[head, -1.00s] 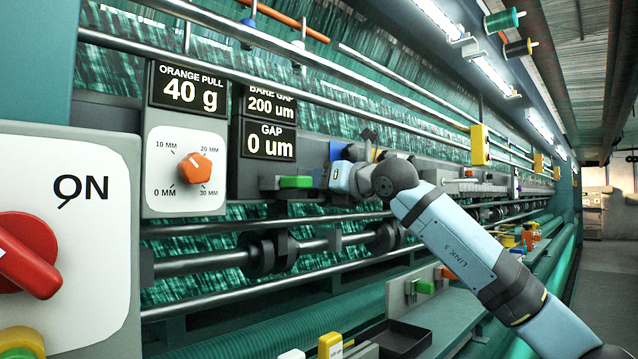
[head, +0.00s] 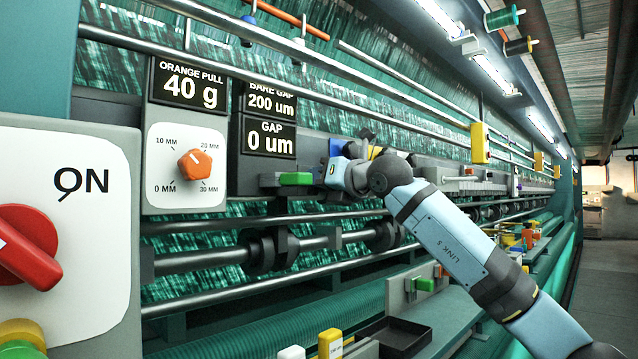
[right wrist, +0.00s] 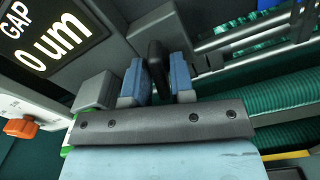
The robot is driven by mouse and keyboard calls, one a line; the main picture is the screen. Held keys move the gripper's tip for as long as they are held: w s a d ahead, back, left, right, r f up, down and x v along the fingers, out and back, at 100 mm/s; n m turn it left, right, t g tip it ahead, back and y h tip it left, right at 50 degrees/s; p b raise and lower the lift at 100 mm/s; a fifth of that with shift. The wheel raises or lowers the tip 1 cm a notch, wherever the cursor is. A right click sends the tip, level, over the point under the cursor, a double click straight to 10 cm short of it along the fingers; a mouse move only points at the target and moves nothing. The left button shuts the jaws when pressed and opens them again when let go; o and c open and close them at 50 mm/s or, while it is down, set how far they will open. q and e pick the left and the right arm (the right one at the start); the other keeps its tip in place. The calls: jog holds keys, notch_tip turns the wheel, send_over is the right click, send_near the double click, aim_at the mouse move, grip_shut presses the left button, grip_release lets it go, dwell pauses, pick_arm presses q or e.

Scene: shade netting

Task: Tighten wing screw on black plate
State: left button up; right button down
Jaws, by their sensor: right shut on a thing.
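My right gripper (right wrist: 157,82) has its two blue fingers on either side of a dark upright piece, which looks like the wing screw (right wrist: 155,58). The fingers are shut on it. The screw's wing shape and the contact faces are mostly hidden. In the head view my right gripper (head: 335,160) reaches in from the right to the dark rail beside the green block (head: 296,179); its fingertips and the screw cannot be made out there. A dark grey plate surface (right wrist: 110,25) lies around the screw in the right wrist view. My left gripper is not in view.
Signs read "GAP 0 um" (head: 269,139) and "ORANGE PULL 40 g" (head: 190,84). An orange knob (head: 195,164) sits on a white dial left of the gripper. A red "ON" switch (head: 30,245) is at far left. Steel rods run below, above a black tray (head: 398,336).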

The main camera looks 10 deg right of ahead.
jog(key=m+b, duration=0.1)
jog(key=m, duration=0.2)
jog(key=shift+f+b, duration=0.15)
jog(key=shift+b, duration=0.25)
jog(key=m+b, duration=0.1)
jog(key=m, duration=0.3)
jog(key=shift+m, duration=0.3)
jog(key=m, duration=0.4)
jog(key=shift+m, duration=1.6)
jog(key=c, duration=1.2)
grip_release()
jog(key=shift+d, duration=0.1)
jog(key=shift+o, duration=0.2)
